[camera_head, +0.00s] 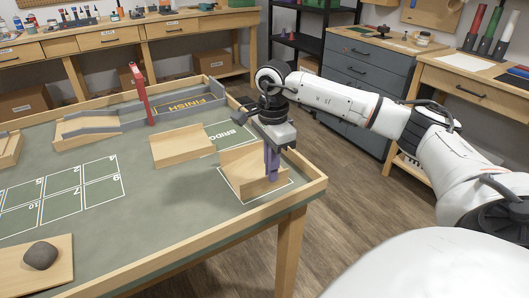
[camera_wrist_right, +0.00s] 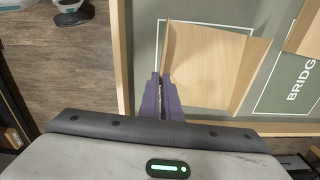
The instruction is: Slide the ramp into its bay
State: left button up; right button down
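The light wooden ramp (camera_head: 247,168) has raised side walls and sits near the table's right corner. It lies over a white-outlined bay (camera_head: 283,188), whose lines show past its edges. In the right wrist view the ramp (camera_wrist_right: 203,65) covers much of the outline and sits slightly askew to it. My right gripper (camera_head: 271,172) points down at the ramp's near side wall. In the wrist view its purple fingers (camera_wrist_right: 161,84) are close together, with a thin tan strip between them that looks like the wall. My left gripper is not in view.
A second wooden piece (camera_head: 182,146) lies beside the BRIDGE marking. Farther back are a grey FINISH track (camera_head: 185,105) and a red post (camera_head: 139,93). A dark stone (camera_head: 40,255) rests on a board at front left. A raised wooden rim (camera_head: 308,187) edges the table close to the ramp.

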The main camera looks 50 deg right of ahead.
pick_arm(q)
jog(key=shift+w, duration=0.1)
pick_arm(e)
jog(key=shift+d, duration=0.15)
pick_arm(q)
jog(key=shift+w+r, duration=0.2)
pick_arm(e)
jog(key=c, duration=1.9)
grip_release()
pick_arm(q)
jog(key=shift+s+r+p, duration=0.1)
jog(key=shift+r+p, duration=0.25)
jog(key=shift+p, duration=0.25)
pick_arm(e)
notch_tip(320, 180, up, 10)
jog(key=shift+r, duration=0.15)
